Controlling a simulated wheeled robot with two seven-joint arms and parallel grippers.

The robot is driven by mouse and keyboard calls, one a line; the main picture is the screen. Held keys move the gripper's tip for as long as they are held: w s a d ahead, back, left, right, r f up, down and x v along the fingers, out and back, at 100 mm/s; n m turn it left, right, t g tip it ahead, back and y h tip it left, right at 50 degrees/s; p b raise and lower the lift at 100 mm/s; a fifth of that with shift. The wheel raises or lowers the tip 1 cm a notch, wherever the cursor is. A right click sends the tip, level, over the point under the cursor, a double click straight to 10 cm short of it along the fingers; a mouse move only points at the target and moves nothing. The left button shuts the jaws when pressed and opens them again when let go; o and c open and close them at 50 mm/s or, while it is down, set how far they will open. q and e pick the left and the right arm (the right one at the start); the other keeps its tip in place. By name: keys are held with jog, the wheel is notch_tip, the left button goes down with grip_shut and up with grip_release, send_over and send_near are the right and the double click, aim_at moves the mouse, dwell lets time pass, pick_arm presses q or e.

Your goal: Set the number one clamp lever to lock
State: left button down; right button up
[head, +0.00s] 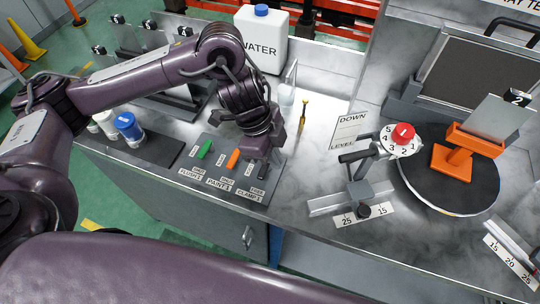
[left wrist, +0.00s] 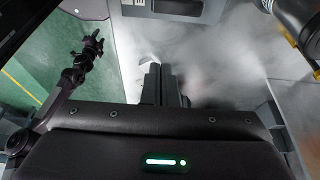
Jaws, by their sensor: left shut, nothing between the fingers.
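The grey lever panel (head: 213,181) lies on the bench, with a green lever (head: 205,149), an orange lever (head: 233,158) and a dark lever (head: 262,170) at its right end. A small label by the dark lever appears to read CLAMP 1. My left gripper (head: 268,151) is right above the dark lever, pointing down. Its fingers (left wrist: 165,84) are shut and empty in the left wrist view. Whether they touch the lever cannot be told, as the gripper partly hides it. My right gripper is not in view.
A white water jug (head: 261,36) stands behind my left arm. A yellow-brown tool (head: 303,115) stands right of the gripper. Farther right are a red numbered knob (head: 403,133), a round black turntable (head: 440,180) and an orange stand (head: 452,160). Blue-capped bottles (head: 129,128) stand at left.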

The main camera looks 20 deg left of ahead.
aim_at(264, 171)
pick_arm(q)
jog(key=x, duration=0.7)
jog(key=shift+s+d+f, duration=0.1)
jog(key=shift+f, duration=0.05)
jog(key=a+p, duration=0.1)
jog(key=a, duration=0.1)
jog(key=shift+a, duration=0.3)
jog(key=shift+a+p, duration=0.4)
jog(key=shift+a, duration=0.4)
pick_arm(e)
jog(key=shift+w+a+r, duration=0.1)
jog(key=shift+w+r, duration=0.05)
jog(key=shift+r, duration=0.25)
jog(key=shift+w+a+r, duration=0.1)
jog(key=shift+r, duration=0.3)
pick_arm(q)
jog(key=shift+d, duration=0.1)
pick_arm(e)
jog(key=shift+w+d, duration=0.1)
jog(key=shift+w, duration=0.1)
